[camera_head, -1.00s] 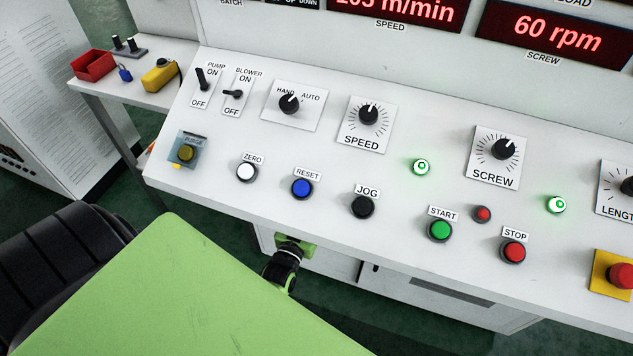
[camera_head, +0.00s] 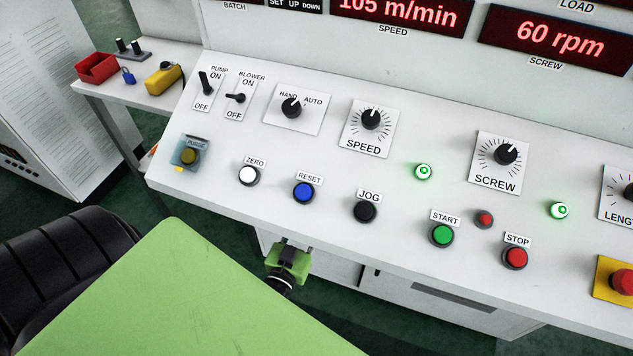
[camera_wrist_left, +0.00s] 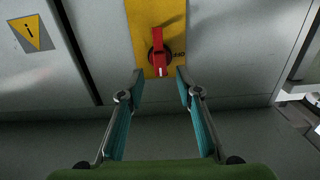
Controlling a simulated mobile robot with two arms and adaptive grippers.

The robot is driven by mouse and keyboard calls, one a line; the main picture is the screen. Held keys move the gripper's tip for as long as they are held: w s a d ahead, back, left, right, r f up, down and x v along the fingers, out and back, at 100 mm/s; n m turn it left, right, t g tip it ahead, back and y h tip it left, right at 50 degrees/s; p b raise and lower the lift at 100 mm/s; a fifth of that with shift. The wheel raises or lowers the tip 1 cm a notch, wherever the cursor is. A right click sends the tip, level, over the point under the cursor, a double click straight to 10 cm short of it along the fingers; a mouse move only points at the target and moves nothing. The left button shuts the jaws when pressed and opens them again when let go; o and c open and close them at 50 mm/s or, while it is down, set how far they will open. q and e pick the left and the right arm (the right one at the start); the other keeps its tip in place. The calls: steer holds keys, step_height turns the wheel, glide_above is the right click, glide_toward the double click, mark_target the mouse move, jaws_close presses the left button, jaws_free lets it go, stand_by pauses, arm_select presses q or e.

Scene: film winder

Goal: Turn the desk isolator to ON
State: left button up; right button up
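The desk isolator (camera_wrist_left: 158,48) shows in the left wrist view as a red handle on a yellow plate (camera_wrist_left: 142,15), on the grey cabinet front. The handle stands roughly upright in the picture; small lettering at its right is hard to read. My left gripper (camera_wrist_left: 160,84) is open and empty, its two fingers apart just below the handle in that view and not touching it. In the head view, part of the left gripper (camera_head: 290,262) shows in front of the desk's lower front. The isolator is hidden there. My right gripper is not in view.
The white control desk (camera_head: 330,225) overhangs the left gripper, with buttons, knobs and switches on top. A side table at the left holds a red bin (camera_head: 97,68), a blue padlock (camera_head: 128,77) and a yellow device (camera_head: 163,79). A yellow warning sign (camera_wrist_left: 30,33) is beside the isolator.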

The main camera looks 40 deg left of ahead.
arm_select(q)
steer(key=v, duration=0.6)
stand_by(0.4)
steer(key=s+d+f+m+g+h, duration=0.1)
steer(key=s+d+f+g+h, duration=0.15)
steer(key=f, duration=0.55)
steer(key=s+d+f+m+g+h, duration=0.1)
steer(key=s+d+f+g, duration=0.25)
steer(key=f, duration=0.55)
steer(key=s+d+f+m+g+h, duration=0.1)
steer(key=s+d+f+g, duration=0.15)
steer(key=f, duration=0.55)
steer(key=s+a+f+m+g, duration=0.1)
steer(key=s+f+g, duration=0.3)
steer(key=s, duration=0.7)
steer(key=s+a+f+m+g, duration=0.1)
steer(key=s+f+g, duration=0.3)
steer(key=s+f, duration=0.5)
steer(key=s, duration=0.3)
steer(key=shift+s+a+f, duration=0.2)
steer(key=shift+s+a, duration=0.15)
steer(key=shift+a, duration=0.05)
steer(key=shift+w, duration=0.1)
